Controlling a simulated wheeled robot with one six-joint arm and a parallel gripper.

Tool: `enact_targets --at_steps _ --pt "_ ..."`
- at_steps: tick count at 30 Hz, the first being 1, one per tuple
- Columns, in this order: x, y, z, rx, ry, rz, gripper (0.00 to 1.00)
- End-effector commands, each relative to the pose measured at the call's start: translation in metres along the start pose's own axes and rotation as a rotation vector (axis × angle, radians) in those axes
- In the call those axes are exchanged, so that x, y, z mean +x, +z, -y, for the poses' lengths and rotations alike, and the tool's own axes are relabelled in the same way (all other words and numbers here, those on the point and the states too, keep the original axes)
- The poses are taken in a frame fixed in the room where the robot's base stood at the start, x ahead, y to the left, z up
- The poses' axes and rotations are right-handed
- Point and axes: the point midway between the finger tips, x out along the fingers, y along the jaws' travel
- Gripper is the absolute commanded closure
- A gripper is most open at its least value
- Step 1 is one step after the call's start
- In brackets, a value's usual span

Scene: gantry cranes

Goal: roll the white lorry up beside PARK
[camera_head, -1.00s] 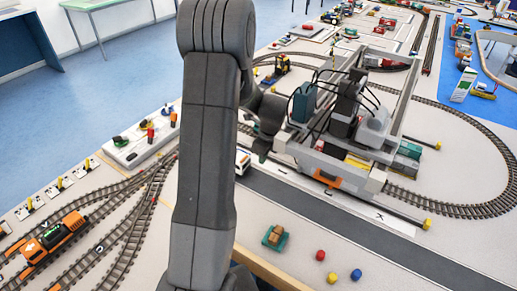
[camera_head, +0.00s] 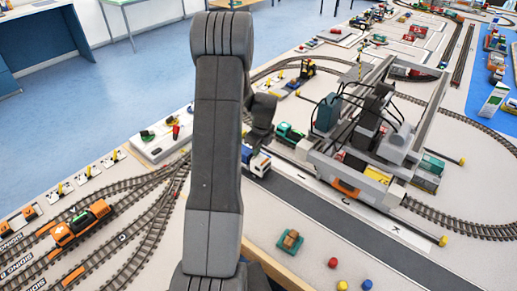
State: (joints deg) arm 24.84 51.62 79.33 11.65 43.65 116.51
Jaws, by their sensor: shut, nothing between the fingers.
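The white lorry (camera_head: 260,166) stands on the dark road just right of my arm. Its white cab shows, with some blue behind; its rear is partly hidden by my arm. My gripper (camera_head: 256,139) is shut and empty, small and dark, just above and behind the lorry. Its fingertips are hard to make out, and I cannot tell whether they touch the lorry.
A grey gantry crane (camera_head: 345,170) straddles the strip beyond the road. A green truck (camera_head: 288,134) stands behind the lorry. A teal tray (camera_head: 290,242) and coloured balls (camera_head: 342,285) lie on the near side. The road (camera_head: 330,215) is clear to the lower right.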

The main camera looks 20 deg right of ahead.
Motion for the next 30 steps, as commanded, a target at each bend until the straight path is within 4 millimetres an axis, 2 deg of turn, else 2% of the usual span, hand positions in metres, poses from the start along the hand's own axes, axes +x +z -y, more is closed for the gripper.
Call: enact_targets --at_steps 9,15,19,30 --pt "0.006 -0.008 -0.003 0.003 0.012 -0.007 1.00" --pt "0.002 -0.045 -0.004 0.007 0.014 -0.008 1.00" --pt "-0.001 -0.063 -0.005 0.006 0.016 -0.009 1.00" --pt "-0.003 -0.067 -0.006 0.004 0.019 -0.009 1.00"
